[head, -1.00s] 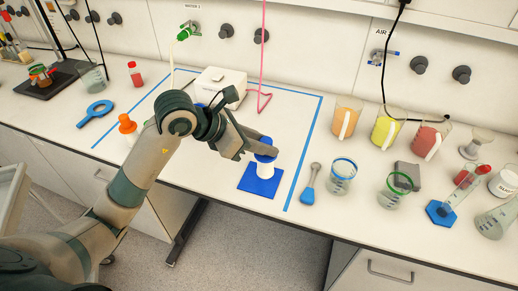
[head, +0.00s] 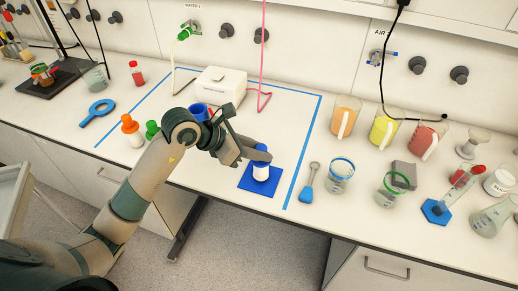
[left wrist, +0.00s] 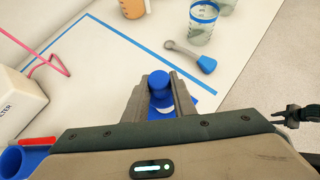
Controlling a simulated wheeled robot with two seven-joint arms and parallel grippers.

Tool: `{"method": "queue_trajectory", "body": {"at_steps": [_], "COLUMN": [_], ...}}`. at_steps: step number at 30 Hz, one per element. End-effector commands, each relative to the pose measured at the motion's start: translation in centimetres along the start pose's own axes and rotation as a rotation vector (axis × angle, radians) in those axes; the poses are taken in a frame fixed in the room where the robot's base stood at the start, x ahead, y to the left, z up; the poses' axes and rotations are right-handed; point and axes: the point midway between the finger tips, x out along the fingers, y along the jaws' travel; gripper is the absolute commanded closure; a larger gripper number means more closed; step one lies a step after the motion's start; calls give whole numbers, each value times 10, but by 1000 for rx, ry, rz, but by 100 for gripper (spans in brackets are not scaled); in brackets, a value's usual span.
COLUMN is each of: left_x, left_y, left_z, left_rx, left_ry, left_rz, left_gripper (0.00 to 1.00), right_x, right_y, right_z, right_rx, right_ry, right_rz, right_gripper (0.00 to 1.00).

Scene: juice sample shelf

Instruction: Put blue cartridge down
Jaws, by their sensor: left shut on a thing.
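The blue cartridge (head: 261,172) has a blue cap and a white body. It stands upright on or just above the blue square mat (head: 247,187) near the bench's front edge; I cannot tell whether its base touches. My left gripper (head: 258,158) is shut on the cartridge at its upper part. In the left wrist view the blue cap (left wrist: 159,82) sits between the two fingers (left wrist: 160,95), with the mat (left wrist: 182,103) partly hidden below.
Orange-capped (head: 131,128) and green-capped (head: 152,129) cartridges stand left of my arm. A white box (head: 221,86) is behind it. Blue tape (head: 306,150) borders the area.

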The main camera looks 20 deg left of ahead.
Motion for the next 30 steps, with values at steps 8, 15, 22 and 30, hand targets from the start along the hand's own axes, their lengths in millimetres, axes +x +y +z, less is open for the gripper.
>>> {"method": "queue_trajectory", "body": {"at_steps": [8, 15, 22, 30], "left_x": [4, 7, 6, 4], "left_y": [0, 0, 0, 0], "left_z": [-5, -8, -7, -5], "left_rx": [1, 2, 1, 1], "left_ry": [-1, -1, 0, -1], "left_rz": [1, 1, 0, 0], "left_gripper": [100, 100, 57, 57], "right_x": [-3, 1, 0, -3], "right_y": [2, 2, 2, 2], "right_z": [1, 1, 1, 1], "right_rx": [-1, -1, -1, -1], "right_ry": [-1, -1, -1, -1], "right_rz": [2, 2, 2, 1], "right_gripper": [69, 69, 69, 69]}}
